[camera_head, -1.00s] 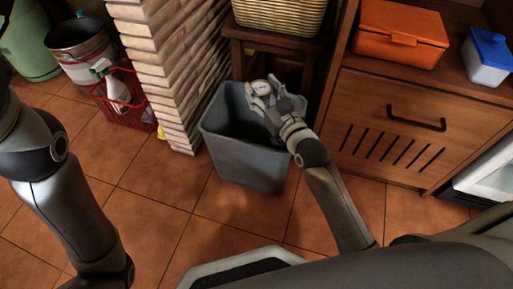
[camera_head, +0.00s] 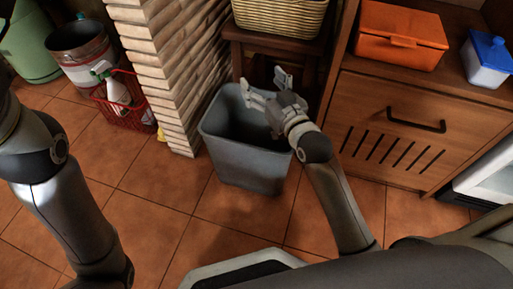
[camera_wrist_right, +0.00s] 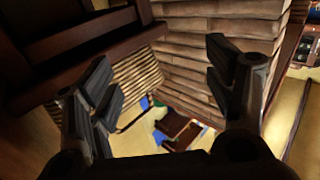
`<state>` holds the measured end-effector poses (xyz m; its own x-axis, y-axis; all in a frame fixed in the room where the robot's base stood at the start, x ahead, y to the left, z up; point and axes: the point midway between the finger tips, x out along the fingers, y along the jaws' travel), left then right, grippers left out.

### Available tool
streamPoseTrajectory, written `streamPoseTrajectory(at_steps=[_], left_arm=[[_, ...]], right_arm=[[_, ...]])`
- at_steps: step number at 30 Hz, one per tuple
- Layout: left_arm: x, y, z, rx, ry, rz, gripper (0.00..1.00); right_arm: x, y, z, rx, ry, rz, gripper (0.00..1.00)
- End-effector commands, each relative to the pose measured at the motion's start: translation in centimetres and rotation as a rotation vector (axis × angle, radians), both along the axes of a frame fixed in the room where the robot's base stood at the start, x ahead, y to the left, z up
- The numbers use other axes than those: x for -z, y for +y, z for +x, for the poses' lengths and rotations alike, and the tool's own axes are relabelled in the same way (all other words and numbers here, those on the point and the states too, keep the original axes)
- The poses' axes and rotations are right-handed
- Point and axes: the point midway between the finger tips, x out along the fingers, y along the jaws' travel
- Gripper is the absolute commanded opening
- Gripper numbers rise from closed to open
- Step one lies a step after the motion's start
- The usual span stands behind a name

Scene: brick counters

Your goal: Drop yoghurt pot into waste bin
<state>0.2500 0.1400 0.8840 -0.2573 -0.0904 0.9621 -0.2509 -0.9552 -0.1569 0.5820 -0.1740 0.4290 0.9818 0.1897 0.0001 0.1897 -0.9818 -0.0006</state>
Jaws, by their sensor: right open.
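The grey waste bin (camera_head: 247,166) stands upright on the tiled floor in the middle of the head view, its mouth open upward. My right gripper (camera_head: 263,85) is over the bin's back right rim, with its fingers spread and nothing between them. In the right wrist view the gripper (camera_wrist_right: 158,72) also shows wide-apart, empty fingers. The yoghurt pot does not show in either view now. The bin's inside is dark and its floor is hidden by the front wall. My left arm comes in at the left, but its gripper is out of view.
A brick pillar (camera_head: 172,75) stands close behind the bin on the left. A wooden stool (camera_head: 275,38) with a wicker basket (camera_head: 280,14) is behind it. A wooden drawer cabinet (camera_head: 405,125) is to the right. Floor in front is clear.

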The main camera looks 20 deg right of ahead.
Motion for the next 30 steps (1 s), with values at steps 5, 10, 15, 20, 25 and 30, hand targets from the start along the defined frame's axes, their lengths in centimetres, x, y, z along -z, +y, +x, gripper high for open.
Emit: streamPoseTrajectory(at_steps=[5, 10, 15, 20, 25, 30], left_arm=[[0.0, 0.0, 0.0, 0.0, 0.0, 0.0, 0.0], [0.0, 0.0, 0.0, 0.0, 0.0, 0.0, 0.0], [0.0, 0.0, 0.0, 0.0, 0.0, 0.0, 0.0], [0.0, 0.0, 0.0, 0.0, 0.0, 0.0, 0.0], [0.0, 0.0, 0.0, 0.0, 0.0, 0.0, 0.0], [-0.1, 0.0, 0.3, 0.0, 0.009, -0.001, 0.0]], right_arm=[[-3.8, 0.0, 0.0, -0.001, -0.006, 0.001, 0.75], [-6.1, 0.0, 0.0, 0.0, -0.004, 0.0, 0.75], [-6.9, 0.0, 0.0, 0.0, -0.001, 0.0, 0.75], [-6.9, 0.0, 0.0, 0.0, 0.0, 0.0, 0.75], [-6.9, 0.0, 0.0, 0.0, 0.0, 0.0, 0.75], [-7.7, 0.1, -0.2, -0.001, -0.021, 0.003, 0.75]])
